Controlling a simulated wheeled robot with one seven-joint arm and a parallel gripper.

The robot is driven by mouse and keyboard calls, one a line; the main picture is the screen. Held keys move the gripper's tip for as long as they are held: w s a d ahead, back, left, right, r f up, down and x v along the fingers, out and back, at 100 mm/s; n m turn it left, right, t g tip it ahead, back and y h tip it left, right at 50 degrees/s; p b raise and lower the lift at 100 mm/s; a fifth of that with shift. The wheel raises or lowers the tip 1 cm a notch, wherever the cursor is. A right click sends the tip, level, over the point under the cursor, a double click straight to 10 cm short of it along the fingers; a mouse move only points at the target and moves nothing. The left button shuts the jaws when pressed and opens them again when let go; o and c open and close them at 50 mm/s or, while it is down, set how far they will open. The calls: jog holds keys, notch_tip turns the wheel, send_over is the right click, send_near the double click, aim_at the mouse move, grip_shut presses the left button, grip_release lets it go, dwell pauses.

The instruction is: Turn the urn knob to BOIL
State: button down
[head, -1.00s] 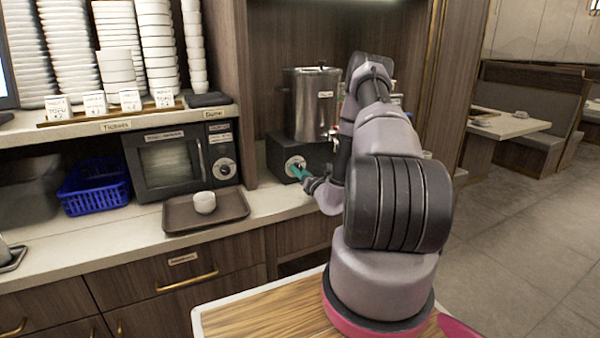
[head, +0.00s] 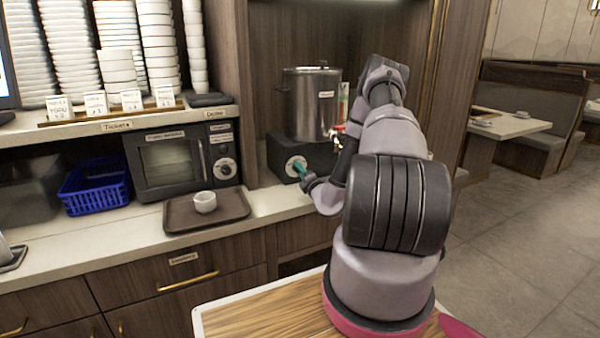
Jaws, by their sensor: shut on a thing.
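The steel urn (head: 304,105) stands on a dark base (head: 281,152) in the counter's alcove. A pale round dial plate (head: 291,164) sits on the front of the base, with the knob at its middle. My gripper (head: 299,169) reaches in from the right with its teal fingers at the dial, shut on the knob. The fingers cover most of the knob, so its pointer and the markings cannot be read. A red-handled tap (head: 338,131) shows at the urn's right side, partly behind my arm.
A microwave (head: 181,160) stands left of the urn. A blue basket (head: 95,186) is farther left. Stacked white dishes (head: 117,64) fill the shelf above. The counter right of the tray is clear.

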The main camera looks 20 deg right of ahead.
jog(key=shift+m, duration=0.3)
jog(key=shift+c, duration=1.9)
grip_release()
jog(key=s, duration=1)
jog(key=shift+s+f, duration=0.35)
jog(key=shift+s, duration=0.05)
